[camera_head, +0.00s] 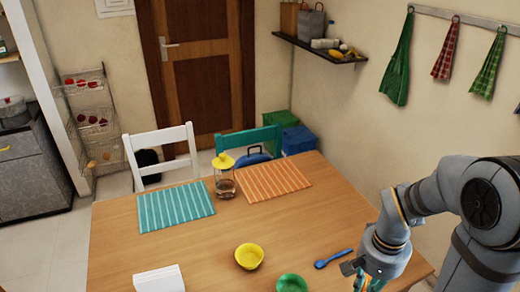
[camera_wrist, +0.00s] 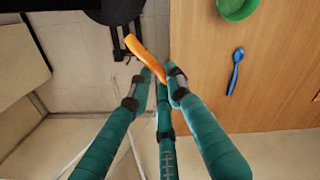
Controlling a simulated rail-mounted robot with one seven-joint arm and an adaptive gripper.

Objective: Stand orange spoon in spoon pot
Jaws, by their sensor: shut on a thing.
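My gripper (camera_wrist: 158,82) has teal fingers closed around the orange spoon (camera_wrist: 145,54) in the wrist view. The spoon slants from upper left down between the fingertips, and its lower part is partly hidden by them. In the wrist view the spoon lies left of the table edge, with floor behind it. In the head view my gripper (camera_head: 368,282) is cut off by the bottom edge, at the front right of the table. I cannot identify a spoon pot for sure in either view.
A blue spoon (camera_head: 333,258) lies on the table (camera_head: 210,240) close to my gripper. A green bowl (camera_head: 291,283) and yellow bowl (camera_head: 249,256) are left of it. A clear jar with a yellow top (camera_head: 224,176) stands between the striped mats. A white block (camera_head: 159,279) is front left.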

